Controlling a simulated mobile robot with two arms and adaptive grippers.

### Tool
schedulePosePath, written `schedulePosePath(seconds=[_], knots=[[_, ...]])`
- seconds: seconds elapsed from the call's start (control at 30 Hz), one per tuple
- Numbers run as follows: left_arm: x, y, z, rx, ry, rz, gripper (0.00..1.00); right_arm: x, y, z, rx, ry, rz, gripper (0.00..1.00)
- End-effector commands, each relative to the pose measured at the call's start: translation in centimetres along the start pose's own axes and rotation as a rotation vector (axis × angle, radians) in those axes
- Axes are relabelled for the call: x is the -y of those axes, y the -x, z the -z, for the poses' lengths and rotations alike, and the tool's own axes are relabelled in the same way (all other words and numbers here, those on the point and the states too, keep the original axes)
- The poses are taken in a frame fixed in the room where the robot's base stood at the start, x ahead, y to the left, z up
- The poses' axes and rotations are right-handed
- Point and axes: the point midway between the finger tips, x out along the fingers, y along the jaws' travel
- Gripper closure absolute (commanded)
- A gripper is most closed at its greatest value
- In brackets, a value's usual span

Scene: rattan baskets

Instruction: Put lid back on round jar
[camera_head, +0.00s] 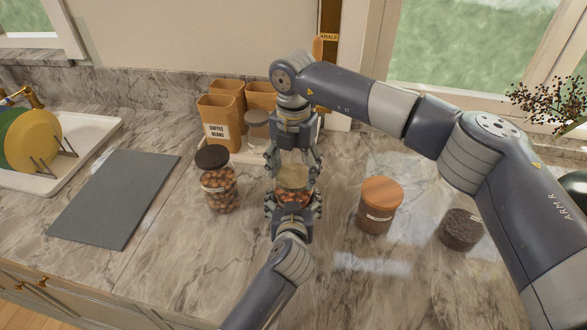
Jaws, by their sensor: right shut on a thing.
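A round glass jar (293,195) with red-orange contents stands mid-counter, partly hidden by my grippers. A pale beige round lid (293,176) is at its top. I cannot tell whether the lid rests on the rim or is just above it. My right gripper (293,171) points down from behind the jar, shut on the lid with a finger on each side. My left gripper (293,206) comes from the front, low down, its fingers on both sides of the jar. I cannot tell whether they touch the glass.
A dark-lidded jar of nuts (220,190) stands close at left. A wooden-lidded jar (379,205) and a dark round jar (461,230) stand at right. Orange canisters (220,122) and a small jar (256,130) stand behind. A grey mat (115,198) lies at far left.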

Motion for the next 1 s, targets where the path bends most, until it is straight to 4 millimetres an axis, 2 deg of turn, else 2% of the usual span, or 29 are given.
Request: schedulePosePath(seconds=[0.07, 0.2, 0.23, 0.3, 0.73, 1.0], knots=[[0.0, 0.0, -0.3, 0.005, -0.001, 0.001, 0.89, 0.1, -0.2, 0.0, -0.002, -0.097, 0.003, 0.61], [0.0, 0.0, -0.3, 0.005, 0.0, 0.001, 0.89, 0.1, -0.2, 0.0, -0.002, -0.085, 0.003, 0.61], [0.0, 0.0, -0.3, 0.005, 0.0, 0.001, 0.89, 0.1, -0.2, 0.0, -0.002, -0.084, 0.003, 0.28], [0.0, 0.0, -0.3, 0.005, -0.001, 0.001, 0.89, 0.1, -0.2, 0.0, -0.002, -0.084, 0.003, 0.13], [0.0, 0.0, -0.3, 0.005, -0.001, 0.001, 0.89, 0.0, 0.2, 0.0, 0.0, -0.081, 0.0, 0.13], [0.0, 0.0, -0.3, 0.005, -0.001, 0.001, 0.89, -0.1, 3.3, -0.1, 0.002, -0.081, -0.003, 0.13]])
